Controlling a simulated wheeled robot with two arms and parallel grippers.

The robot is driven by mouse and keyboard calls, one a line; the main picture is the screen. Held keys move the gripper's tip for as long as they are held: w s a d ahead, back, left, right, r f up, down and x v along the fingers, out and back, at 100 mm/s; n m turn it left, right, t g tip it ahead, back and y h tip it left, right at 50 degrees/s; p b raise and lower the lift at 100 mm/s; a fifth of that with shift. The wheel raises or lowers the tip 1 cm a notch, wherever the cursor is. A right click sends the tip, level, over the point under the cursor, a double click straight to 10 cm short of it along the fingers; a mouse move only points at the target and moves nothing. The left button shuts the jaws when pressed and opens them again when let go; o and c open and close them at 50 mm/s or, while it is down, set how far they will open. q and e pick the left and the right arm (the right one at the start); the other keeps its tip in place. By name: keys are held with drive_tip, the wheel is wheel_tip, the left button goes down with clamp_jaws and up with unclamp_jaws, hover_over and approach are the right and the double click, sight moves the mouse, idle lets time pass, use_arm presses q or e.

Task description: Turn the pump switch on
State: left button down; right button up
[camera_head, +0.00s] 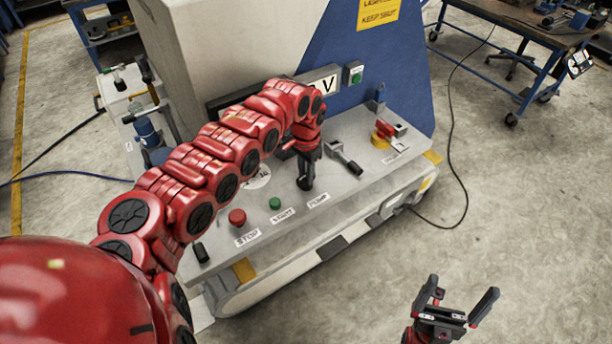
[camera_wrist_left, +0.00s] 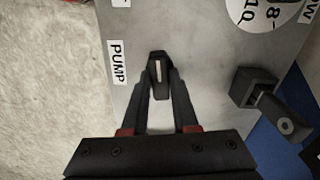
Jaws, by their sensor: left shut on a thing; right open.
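The pump switch (camera_wrist_left: 159,68) is a dark knob with a pale line on top, beside the PUMP label (camera_wrist_left: 118,63) on the grey panel. In the left wrist view my left gripper (camera_wrist_left: 160,84) has its two fingers closed around the knob, one on each side. In the head view my left gripper (camera_head: 306,180) points down at the panel above the PUMP label (camera_head: 318,200), and it hides most of the switch. My right gripper (camera_head: 447,306) is open and empty, over the floor at the lower right.
A cable lies on the floor at right, where there is free room.

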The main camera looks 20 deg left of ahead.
use_arm(q)
drive_tip(key=shift+w+m, duration=0.15)
drive_tip(key=shift+m, duration=0.55)
drive_tip(key=shift+r+b, duration=0.1)
drive_tip(key=shift+b, duration=0.25)
drive_tip(key=c, duration=0.7)
unclamp_jaws()
wheel_tip(320, 180, up, 17)
drive_tip(key=b, duration=0.3)
drive_tip(key=shift+r, duration=0.15)
